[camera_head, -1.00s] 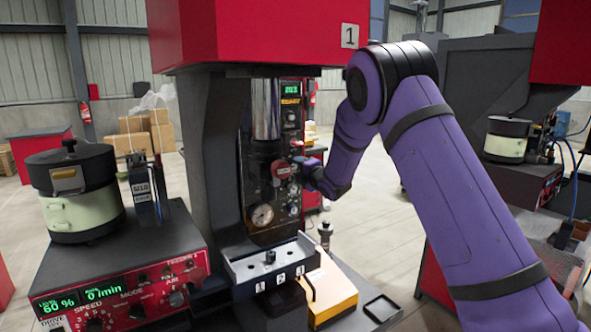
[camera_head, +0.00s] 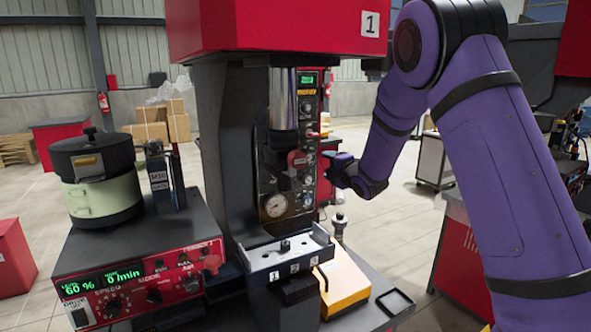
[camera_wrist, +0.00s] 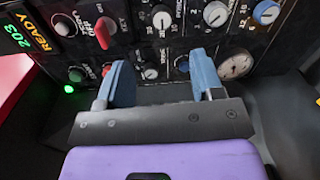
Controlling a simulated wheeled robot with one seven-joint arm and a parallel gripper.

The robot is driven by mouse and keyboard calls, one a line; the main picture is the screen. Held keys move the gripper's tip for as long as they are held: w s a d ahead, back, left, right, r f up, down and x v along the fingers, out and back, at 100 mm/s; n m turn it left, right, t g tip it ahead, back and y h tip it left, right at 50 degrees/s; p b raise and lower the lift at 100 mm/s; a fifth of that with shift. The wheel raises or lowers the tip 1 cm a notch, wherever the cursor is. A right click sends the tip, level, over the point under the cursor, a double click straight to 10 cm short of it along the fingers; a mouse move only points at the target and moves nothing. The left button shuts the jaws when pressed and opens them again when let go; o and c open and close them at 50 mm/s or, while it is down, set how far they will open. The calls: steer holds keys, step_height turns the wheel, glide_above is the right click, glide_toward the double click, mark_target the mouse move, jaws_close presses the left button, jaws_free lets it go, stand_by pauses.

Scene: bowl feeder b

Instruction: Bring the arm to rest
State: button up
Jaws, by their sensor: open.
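My purple arm comes in from the right in the head view and reaches toward the panel of the press marked 1. My gripper (camera_wrist: 163,84) shows in the wrist view with its two blue fingers apart and nothing between them. It faces the black control panel (camera_wrist: 160,45) with its knobs, red button, gauge and green lamp. In the head view the gripper (camera_head: 328,170) is small, close to the right side of the panel. Whether it touches the panel cannot be told.
A bowl feeder (camera_head: 98,180) stands on its red control box (camera_head: 140,285) at the left. A grey numbered block (camera_head: 285,262) and a yellow box (camera_head: 342,290) sit in front of the press (camera_head: 220,150). Open floor and a cart (camera_head: 432,160) lie behind the arm.

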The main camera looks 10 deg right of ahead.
steer(key=s+d+r+m+g+h, duration=0.25)
steer(key=s+r+m, duration=0.4)
steer(key=s, duration=0.35)
steer(key=s+d+r+m+g+h, duration=0.25)
steer(key=s+r+m, duration=0.4)
steer(key=s, duration=0.45)
steer(key=s+a+f+m+g, duration=0.1)
steer(key=s+m+g, duration=0.2)
steer(key=s, duration=1.2)
steer(key=s+f+m+g, duration=0.2)
steer(key=s+m, duration=0.4)
steer(key=s, duration=0.9)
steer(key=shift+s+a+f+m+g, duration=0.15)
steer(key=shift+s+a+m+g, duration=0.2)
steer(key=shift+g, duration=0.35)
steer(key=shift+w, duration=0.15)
